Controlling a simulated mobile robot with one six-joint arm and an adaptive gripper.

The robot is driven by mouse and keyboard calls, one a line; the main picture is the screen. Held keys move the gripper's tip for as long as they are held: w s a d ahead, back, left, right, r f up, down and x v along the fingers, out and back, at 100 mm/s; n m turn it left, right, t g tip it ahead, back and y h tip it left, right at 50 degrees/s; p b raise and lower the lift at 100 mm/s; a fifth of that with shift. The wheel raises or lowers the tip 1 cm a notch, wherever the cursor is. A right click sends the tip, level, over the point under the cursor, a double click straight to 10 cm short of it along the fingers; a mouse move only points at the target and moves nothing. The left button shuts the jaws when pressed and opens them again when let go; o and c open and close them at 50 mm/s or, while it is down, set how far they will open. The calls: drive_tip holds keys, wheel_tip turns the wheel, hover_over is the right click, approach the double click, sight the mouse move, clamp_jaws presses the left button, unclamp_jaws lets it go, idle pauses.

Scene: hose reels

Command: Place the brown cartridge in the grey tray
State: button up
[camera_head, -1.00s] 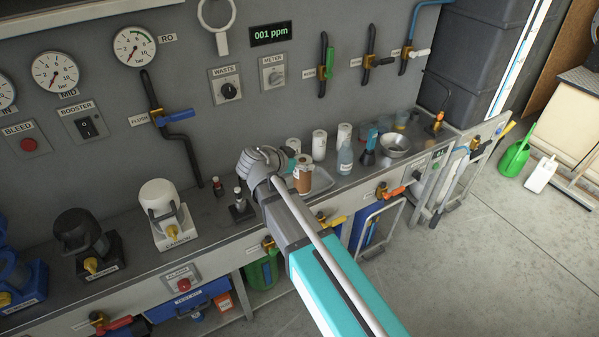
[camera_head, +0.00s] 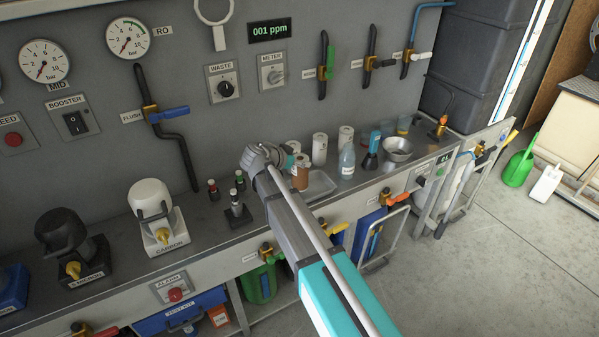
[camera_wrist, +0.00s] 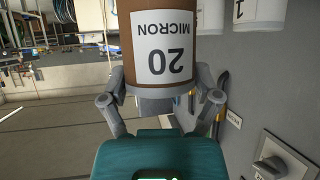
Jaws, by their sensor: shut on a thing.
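The brown cartridge (camera_head: 301,175) is in my gripper, with a white label reading "20 MICRON" upside down in the wrist view (camera_wrist: 165,40). My gripper (camera_wrist: 160,88) is shut on it, one grey finger on each side. In the head view my gripper (camera_head: 291,160) is partly hidden behind my wrist and arm. The grey tray (camera_head: 324,184) lies on the bench just right of and behind the cartridge, its left part hidden. I cannot tell whether the cartridge touches the tray or the bench.
A small stand with vials (camera_head: 237,212) is left of my arm. The wall carries valves and gauges.

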drive_tip(key=shift+w+f, duration=0.1)
idle(0.3)
drive_tip(key=shift+w+f+b, duration=0.4)
drive_tip(key=shift+f+b, duration=0.1)
drive_tip(key=shift+b, duration=0.15)
drive_tip(key=shift+f+b, duration=1.4)
drive_tip(key=shift+s, duration=0.1)
drive_tip(key=shift+f, duration=0.15)
drive_tip(key=o, duration=1.1)
drive_tip(key=shift+o, duration=0.2)
